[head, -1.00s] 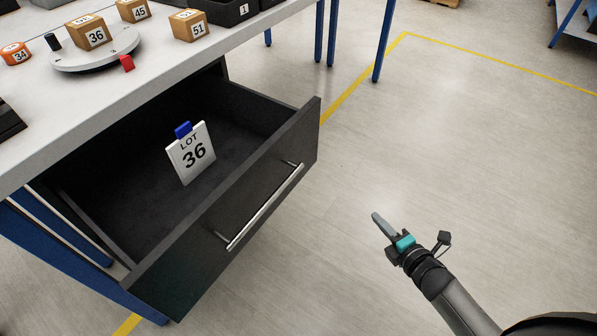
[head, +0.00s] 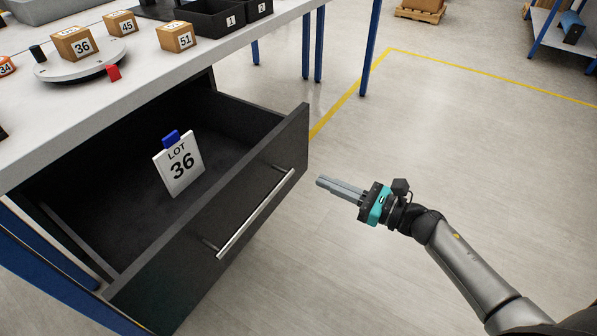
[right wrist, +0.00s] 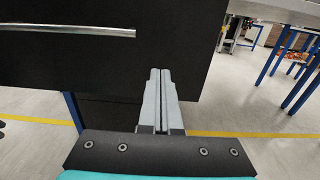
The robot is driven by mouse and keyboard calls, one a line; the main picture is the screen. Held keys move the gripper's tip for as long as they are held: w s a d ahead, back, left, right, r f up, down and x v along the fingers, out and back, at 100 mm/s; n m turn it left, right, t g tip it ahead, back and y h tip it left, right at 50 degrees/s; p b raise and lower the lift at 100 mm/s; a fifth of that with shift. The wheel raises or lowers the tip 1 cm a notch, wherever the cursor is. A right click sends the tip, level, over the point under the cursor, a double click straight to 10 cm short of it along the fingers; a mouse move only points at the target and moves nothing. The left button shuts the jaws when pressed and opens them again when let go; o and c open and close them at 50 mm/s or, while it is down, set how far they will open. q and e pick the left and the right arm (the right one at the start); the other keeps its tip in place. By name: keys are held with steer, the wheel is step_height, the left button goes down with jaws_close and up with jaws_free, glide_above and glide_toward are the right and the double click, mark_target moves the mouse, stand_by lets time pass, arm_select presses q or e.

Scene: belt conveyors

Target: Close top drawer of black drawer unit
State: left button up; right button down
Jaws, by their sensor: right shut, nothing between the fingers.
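The top drawer of the black drawer unit stands open under the white table, its dark front (head: 235,205) facing right with a silver bar handle (head: 255,215). A white LOT 36 card (head: 179,168) with a blue clip stands inside. My right gripper (head: 320,182) is shut and empty, just right of the drawer front near the handle's far end, apart from it in the head view. In the right wrist view the shut fingers (right wrist: 158,75) point at the black drawer front (right wrist: 100,62), with the handle (right wrist: 70,30) to the upper left. My left gripper is not in view.
The white table (head: 130,85) above carries a round turntable (head: 85,64), numbered wooden boxes (head: 176,37) and black bins (head: 215,17). Blue table legs (head: 371,45) stand behind the drawer. The floor right of the drawer is clear, with a yellow line (head: 470,77).

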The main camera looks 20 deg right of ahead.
mark_target(287, 166)
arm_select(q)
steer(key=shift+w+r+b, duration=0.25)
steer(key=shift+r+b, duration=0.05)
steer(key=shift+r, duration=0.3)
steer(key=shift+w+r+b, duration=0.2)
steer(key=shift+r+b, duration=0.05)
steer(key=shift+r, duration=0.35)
arm_select(e)
steer(key=x, duration=0.7)
steer(key=shift+w+a, duration=0.25)
steer(key=shift+w, duration=0.05)
steer(key=shift+w+a, duration=0.1)
